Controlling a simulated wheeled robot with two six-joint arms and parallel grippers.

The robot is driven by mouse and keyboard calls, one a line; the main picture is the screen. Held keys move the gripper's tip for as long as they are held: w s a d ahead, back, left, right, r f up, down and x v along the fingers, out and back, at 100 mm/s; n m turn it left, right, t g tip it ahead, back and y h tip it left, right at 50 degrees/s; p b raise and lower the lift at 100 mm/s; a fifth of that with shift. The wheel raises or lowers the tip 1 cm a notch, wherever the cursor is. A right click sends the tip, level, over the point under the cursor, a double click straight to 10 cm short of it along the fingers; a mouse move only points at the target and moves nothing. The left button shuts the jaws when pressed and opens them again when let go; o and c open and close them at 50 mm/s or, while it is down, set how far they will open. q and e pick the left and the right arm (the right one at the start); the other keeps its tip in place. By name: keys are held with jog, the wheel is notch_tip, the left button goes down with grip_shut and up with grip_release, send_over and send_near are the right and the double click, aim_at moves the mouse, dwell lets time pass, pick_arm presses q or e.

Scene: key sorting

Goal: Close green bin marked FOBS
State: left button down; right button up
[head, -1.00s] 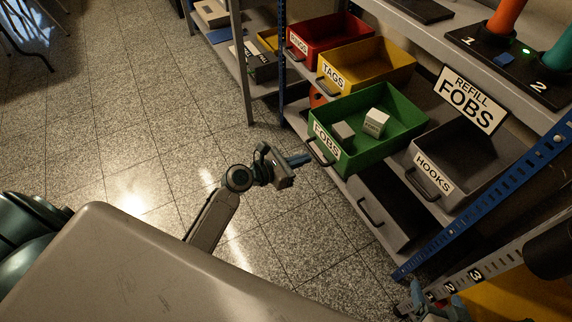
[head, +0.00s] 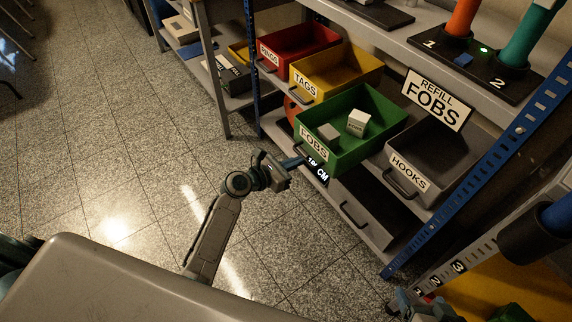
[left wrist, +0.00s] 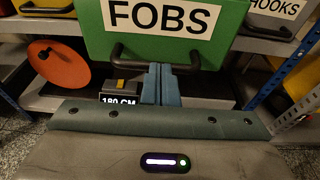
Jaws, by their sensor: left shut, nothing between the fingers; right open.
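The green FOBS bin (head: 352,152) sits pulled out from the shelf, in the middle of the head view. Two small pale boxes, one white (head: 358,122) and one grey (head: 328,134), lie inside it. Its front with the FOBS label and dark handle (left wrist: 118,52) fills the top of the left wrist view. My left gripper (head: 299,162) is shut and empty at the bin's front, by the handle. In the left wrist view its blue fingers (left wrist: 160,82) overlap the handle's line; I cannot tell whether they touch it. My right gripper (head: 425,308) shows partly at the bottom right.
The red bin (head: 320,40), the yellow TAGS bin (head: 350,75) and the grey HOOKS bin (head: 425,165) flank it. A blue shelf post (head: 470,185) stands right.

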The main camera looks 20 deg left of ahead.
pick_arm(q)
jog(key=r+x, duration=0.1)
jog(key=x, duration=0.3)
jog(key=r+x, duration=0.1)
jog(key=x, duration=0.4)
jog(key=r+p+x, duration=0.1)
jog(key=x, duration=0.4)
jog(key=shift+w+d, duration=0.3)
jog(key=shift+d, duration=0.05)
jog(key=shift+w+d, duration=0.1)
jog(key=shift+w, duration=0.05)
jog(key=shift+r, duration=0.25)
pick_arm(e)
jog(key=shift+s+d+r+n+g, duration=0.25)
jog(key=shift+s+r+n+g, duration=0.1)
jog(key=shift+r+g, duration=0.2)
